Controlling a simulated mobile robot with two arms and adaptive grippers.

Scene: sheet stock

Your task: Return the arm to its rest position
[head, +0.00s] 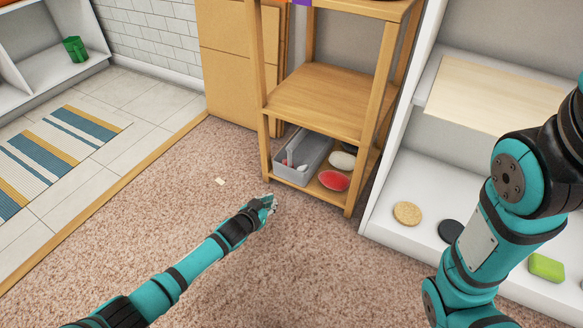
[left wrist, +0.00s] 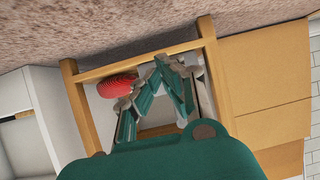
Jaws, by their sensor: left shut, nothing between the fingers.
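My left arm reaches in from the lower left of the head view. Its gripper (head: 268,203) hangs over the carpet just in front of the wooden shelf unit (head: 315,103). In the left wrist view the fingers (left wrist: 158,82) are closed together with nothing between them, and the shelf is behind them. My right arm crosses the right side of the head view, but its gripper is out of the picture.
On the shelf's bottom level are a grey bin (head: 306,158), a red oval object (head: 334,181) and a pale one (head: 342,160). A white shelf at right holds a round tan disc (head: 407,213) and a green block (head: 546,267). Carpet at left is mostly clear.

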